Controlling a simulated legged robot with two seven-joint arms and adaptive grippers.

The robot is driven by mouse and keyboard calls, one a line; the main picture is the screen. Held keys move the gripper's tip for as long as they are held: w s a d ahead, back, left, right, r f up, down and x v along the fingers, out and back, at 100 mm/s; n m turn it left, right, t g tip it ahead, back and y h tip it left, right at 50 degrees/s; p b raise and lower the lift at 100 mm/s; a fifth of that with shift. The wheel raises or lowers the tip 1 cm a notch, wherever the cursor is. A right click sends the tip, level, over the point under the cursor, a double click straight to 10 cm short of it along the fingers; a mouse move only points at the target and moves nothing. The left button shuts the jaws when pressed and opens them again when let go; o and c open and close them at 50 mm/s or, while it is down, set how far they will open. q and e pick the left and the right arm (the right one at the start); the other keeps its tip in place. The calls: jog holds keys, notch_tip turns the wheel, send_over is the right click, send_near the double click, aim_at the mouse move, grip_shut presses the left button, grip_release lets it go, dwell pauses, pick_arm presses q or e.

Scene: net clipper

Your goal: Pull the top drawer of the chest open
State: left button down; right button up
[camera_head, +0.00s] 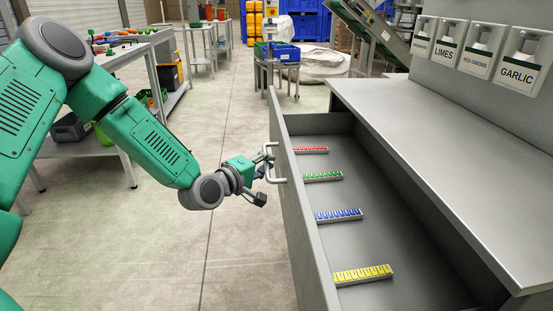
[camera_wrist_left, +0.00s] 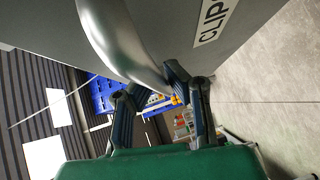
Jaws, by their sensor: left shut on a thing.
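The top drawer (camera_head: 308,240) of the grey chest (camera_head: 430,130) stands well out from the body, so its inside shows. Its bar handle (camera_head: 276,164) is on the front panel; in the left wrist view the curved handle (camera_wrist_left: 120,40) is close up. My left gripper (camera_head: 268,162) is at the handle and shut on it. In the left wrist view the gripper's fingers (camera_wrist_left: 160,105) are beside the handle, against the grey panel with a label reading "CLIP" (camera_wrist_left: 214,18). My right gripper is not in view.
Red, green, blue and yellow clip strips (camera_head: 362,274) lie in the drawer. Labelled dispensers (camera_head: 482,48) are above the chest top. A workbench (camera_head: 140,55) stands at the left, a blue crate (camera_head: 278,52) at the back. The floor left of the drawer is clear.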

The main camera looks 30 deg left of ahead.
pick_arm(q)
jog(key=shift+s+a+f+p, duration=0.15)
jog(key=shift+s+a+p, duration=0.1)
jog(key=shift+s+a, duration=0.65)
jog(key=shift+s+a+f+p, duration=0.15)
jog(key=shift+s+a+p, duration=0.1)
jog(key=shift+s+a, duration=0.6)
jog(key=shift+w+a, duration=0.15)
jog(key=shift+w, duration=0.05)
jog(key=c, duration=1.6)
grip_release()
jog(key=shift+w, duration=0.15)
jog(key=shift+r, duration=0.15)
jog(key=s, duration=0.4)
jog(key=s+a+r, duration=0.1)
jog(key=s, duration=0.6)
jog(key=shift+s+a+r, duration=0.2)
jog(key=shift+s+a, duration=0.05)
jog(key=shift+s, duration=0.15)
